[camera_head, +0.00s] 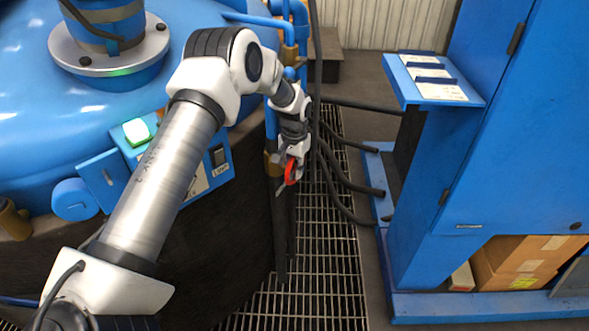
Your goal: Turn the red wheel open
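The red wheel (291,172) is small and seen nearly edge-on, beside the blue furnace near the middle of the head view. My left arm reaches across from the lower left. My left gripper (288,168) is at the red wheel, with its fingers close around or against it. The gripper and wrist hide part of the wheel. The fingers are too small and overlapped to tell whether they are shut on it. My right gripper is not in view.
The blue furnace (25,110) fills the left, with a control box (215,165) on its side. Blue pipes (270,22) and black hoses (345,180) run near the wheel. A blue cabinet (500,150) stands at right. Metal grating (325,270) covers the floor between them.

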